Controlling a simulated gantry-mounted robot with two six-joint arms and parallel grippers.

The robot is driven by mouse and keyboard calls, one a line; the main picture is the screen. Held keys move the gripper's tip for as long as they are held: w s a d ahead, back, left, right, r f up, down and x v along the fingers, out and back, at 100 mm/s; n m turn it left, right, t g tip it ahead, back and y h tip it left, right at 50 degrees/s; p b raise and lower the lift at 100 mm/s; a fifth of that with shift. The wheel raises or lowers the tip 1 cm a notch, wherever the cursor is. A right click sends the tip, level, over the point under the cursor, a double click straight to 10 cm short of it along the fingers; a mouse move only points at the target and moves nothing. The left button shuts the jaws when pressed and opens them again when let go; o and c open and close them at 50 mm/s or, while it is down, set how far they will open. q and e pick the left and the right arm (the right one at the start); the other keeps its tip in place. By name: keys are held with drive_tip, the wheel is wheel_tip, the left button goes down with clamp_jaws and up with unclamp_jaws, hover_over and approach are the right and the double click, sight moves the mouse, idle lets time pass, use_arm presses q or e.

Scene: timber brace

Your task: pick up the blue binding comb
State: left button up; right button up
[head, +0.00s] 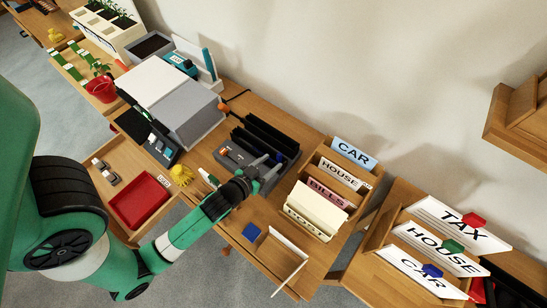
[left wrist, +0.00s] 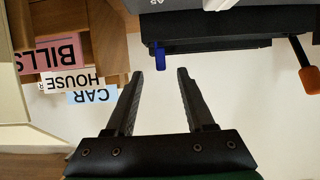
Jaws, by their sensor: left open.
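A small blue upright piece (left wrist: 160,56), which looks like the blue binding comb, shows in the left wrist view against the edge of a black machine (left wrist: 225,24). I cannot tell whether it is fixed to it. My left gripper (left wrist: 160,75) is open and empty, its fingertips just short of the blue piece and lined up on either side of it. In the head view my left gripper (head: 270,168) is over the front of the black and grey machine (head: 266,136) and partly hides it. My right gripper is not in view.
A file rack with CAR, HOUSE and BILLS tabs (head: 325,192) stands right of the machine. A grey printer-like box (head: 178,95) and a red tray (head: 140,200) are to the left.

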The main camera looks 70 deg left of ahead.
sight(278, 157)
use_arm(q)
drive_tip(key=shift+b+x, duration=0.55)
drive_tip(key=shift+x, duration=2.6)
drive_tip(key=shift+s, duration=0.1)
clamp_jaws()
